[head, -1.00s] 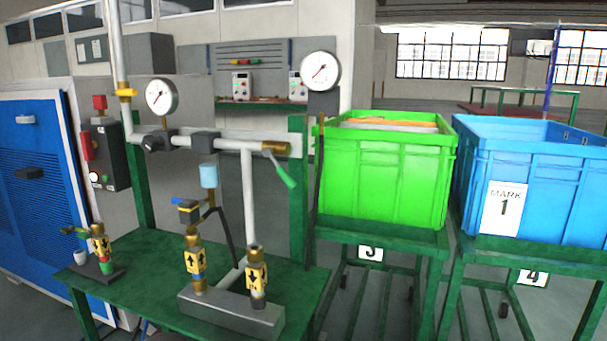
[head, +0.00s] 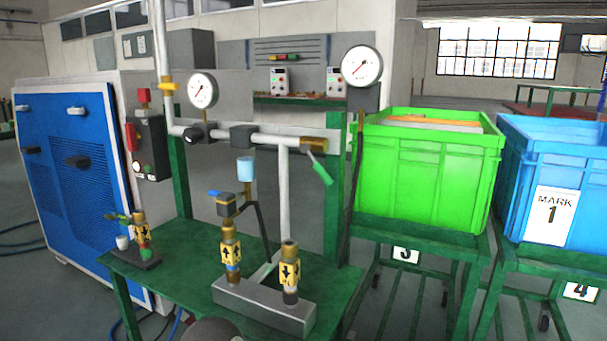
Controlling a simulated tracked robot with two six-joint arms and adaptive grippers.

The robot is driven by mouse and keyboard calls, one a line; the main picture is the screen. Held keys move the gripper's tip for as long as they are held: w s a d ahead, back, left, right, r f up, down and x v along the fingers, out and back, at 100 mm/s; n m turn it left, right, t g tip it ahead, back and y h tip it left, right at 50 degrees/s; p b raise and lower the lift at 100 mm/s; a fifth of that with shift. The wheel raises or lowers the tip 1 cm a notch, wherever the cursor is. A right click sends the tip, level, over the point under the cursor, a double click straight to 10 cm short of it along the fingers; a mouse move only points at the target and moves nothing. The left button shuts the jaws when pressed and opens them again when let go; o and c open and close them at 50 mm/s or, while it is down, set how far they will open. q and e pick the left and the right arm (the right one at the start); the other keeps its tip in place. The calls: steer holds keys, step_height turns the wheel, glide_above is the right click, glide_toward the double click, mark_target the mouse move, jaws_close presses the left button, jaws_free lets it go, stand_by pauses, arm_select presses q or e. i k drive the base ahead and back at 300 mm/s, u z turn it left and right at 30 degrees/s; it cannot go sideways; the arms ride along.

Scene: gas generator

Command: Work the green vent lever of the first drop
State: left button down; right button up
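A green lever (head: 321,170) hangs down and to the right from the brass fitting at the right end of the white horizontal pipe (head: 275,139). A vertical white pipe (head: 283,190) drops from that pipe to the grey block. I cannot tell from any label which one belongs to the first drop. Neither of my grippers is in view.
The green table (head: 190,262) carries a grey block (head: 262,308) with brass valves tagged with arrows. Gauges (head: 203,90) rise above the pipe. Right stand a green crate (head: 425,180) and a blue crate (head: 570,165) on stands. Left is a blue cabinet (head: 70,185).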

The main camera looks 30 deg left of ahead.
mark_target(305, 148)
steer(key=u, duration=0.4)
steer(key=k, duration=0.4)
steer(key=u, duration=0.4)
steer(key=i, duration=0.35)
steer(key=z, duration=0.15)
